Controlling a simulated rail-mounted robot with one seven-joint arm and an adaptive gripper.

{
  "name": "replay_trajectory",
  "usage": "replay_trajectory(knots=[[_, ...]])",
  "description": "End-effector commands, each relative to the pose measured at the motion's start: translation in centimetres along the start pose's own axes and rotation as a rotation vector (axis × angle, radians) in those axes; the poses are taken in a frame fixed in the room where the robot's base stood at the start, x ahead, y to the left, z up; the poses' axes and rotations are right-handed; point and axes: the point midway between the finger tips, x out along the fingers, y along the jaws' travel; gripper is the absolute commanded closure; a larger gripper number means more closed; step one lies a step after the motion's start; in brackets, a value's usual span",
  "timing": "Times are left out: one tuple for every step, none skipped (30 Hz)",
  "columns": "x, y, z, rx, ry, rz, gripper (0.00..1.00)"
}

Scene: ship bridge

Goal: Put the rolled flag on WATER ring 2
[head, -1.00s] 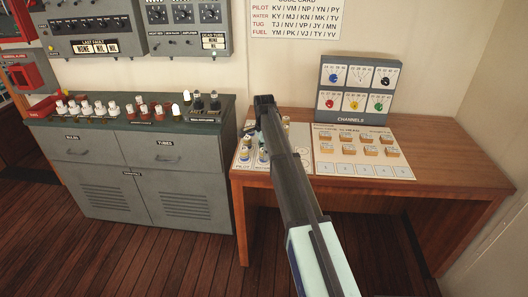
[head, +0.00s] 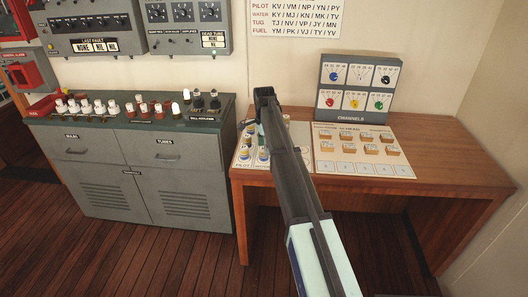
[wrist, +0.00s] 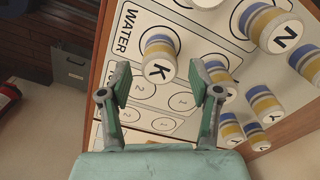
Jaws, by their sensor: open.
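A rolled flag (wrist: 158,48) with blue and yellow bands and a K on its white end stands on the sheet, by the printed word WATER, in the wrist view. My gripper (wrist: 161,80) is open, its two green-padded fingers on either side of the K flag in the picture. I cannot tell whether they touch it. Another banded flag (wrist: 217,72) is partly behind the right finger. The white sheet (wrist: 150,117) has circles numbered 1 and 2 below the fingers. In the head view my gripper (head: 264,95) is over the desk's left part and hides some of the sheet.
Several more banded flags stand to the right in the wrist view, one marked N (wrist: 285,34). On the wooden desk (head: 440,150) are a sheet with several tan blocks (head: 349,138) and an upright CHANNELS panel (head: 358,88). A grey cabinet (head: 130,170) stands left.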

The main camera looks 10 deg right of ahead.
Motion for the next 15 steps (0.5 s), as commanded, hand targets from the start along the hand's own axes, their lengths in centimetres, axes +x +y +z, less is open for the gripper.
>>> replay_trajectory(knots=[[-0.8, -0.1, 0.0, 0.0, 0.0, -0.002, 0.37], [-1.4, -0.2, 0.0, 0.0, 0.001, -0.003, 0.37], [-2.3, -0.2, 0.0, 0.0, 0.001, -0.003, 0.37], [-2.9, -0.2, 0.0, 0.0, 0.0, -0.003, 0.37], [-3.5, -0.2, 0.0, 0.0, 0.001, -0.003, 0.37], [-4.3, -0.2, 0.0, 0.0, 0.001, -0.003, 0.37], [-4.9, -0.2, 0.0, 0.0, 0.0, -0.002, 0.37], [-5.4, -0.2, 0.0, 0.0, 0.0, -0.002, 0.37], [-6.1, -0.2, 0.0, 0.0, 0.0, -0.003, 0.37], [-6.6, -0.1, 0.0, 0.0, 0.0, -0.002, 0.37], [-7.1, -0.1, 0.0, 0.0, 0.0, -0.002, 0.37], [-7.6, -0.2, 0.0, 0.0, 0.0, -0.001, 0.37], [-8.0, -0.2, 0.0, 0.0, 0.0, -0.002, 0.37], [-8.3, -0.1, 0.0, 0.0, 0.0, -0.002, 0.37], [-8.7, -0.1, 0.0, 0.0, 0.0, -0.001, 0.37]])
